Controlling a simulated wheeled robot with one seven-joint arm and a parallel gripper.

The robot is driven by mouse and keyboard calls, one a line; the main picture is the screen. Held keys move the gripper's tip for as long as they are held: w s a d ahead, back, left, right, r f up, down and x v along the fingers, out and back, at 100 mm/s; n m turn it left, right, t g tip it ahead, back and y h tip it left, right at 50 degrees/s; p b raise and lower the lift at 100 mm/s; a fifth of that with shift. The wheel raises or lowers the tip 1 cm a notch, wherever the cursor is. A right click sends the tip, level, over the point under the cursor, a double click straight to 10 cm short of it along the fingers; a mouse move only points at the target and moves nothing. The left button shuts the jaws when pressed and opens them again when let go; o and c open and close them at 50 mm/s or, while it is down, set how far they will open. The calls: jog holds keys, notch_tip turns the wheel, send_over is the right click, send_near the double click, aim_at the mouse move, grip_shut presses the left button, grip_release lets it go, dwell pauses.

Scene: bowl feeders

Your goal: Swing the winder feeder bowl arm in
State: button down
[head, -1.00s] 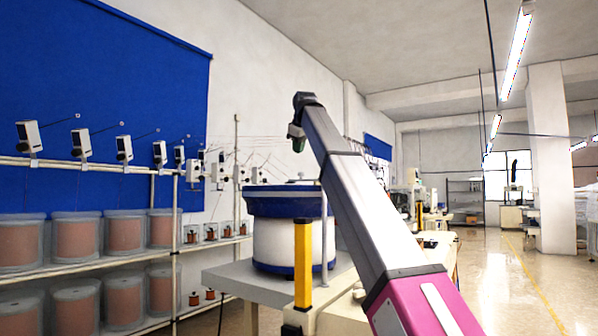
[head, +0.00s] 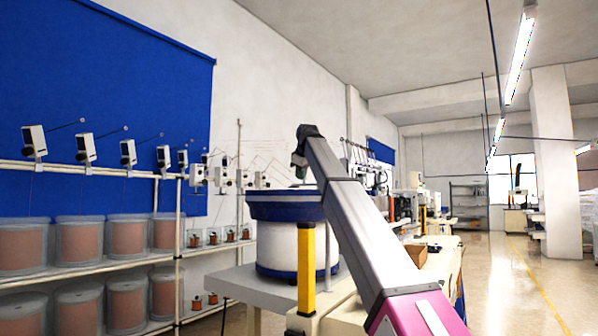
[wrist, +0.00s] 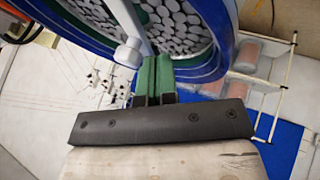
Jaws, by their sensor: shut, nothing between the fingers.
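The winder feeder bowl (head: 284,207) is blue-rimmed on a white drum, on a grey table left of my arm in the head view. In the wrist view its blue rim (wrist: 215,68) fills the top, with many pale round parts inside. A grey bar with a white knob (wrist: 128,52), seemingly the bowl arm, crosses the bowl's edge there. My gripper (wrist: 153,62) has green fingers, shut together and empty, just beside the knob. I cannot tell whether they touch the bar. In the head view the gripper (head: 298,160) is small and partly hidden, above the bowl.
A yellow post (head: 306,268) stands in front of the bowl. Shelves of copper-coloured spools (head: 127,238) and several white tensioner boxes (head: 85,148) line the left wall. The floor (head: 505,280) at right is open, with a yellow line.

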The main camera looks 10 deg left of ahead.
jog(key=shift+w+d, duration=0.15)
jog(key=shift+w, duration=0.4)
jog(key=w+m+h, duration=0.1)
jog(key=w+d+m+h, duration=0.1)
jog(key=w+m, duration=0.1)
jog(key=shift+w+t, duration=0.1)
jog(key=shift+t, duration=0.2)
jog(key=shift+w+d+m, duration=0.4)
jog(key=shift+w, duration=0.15)
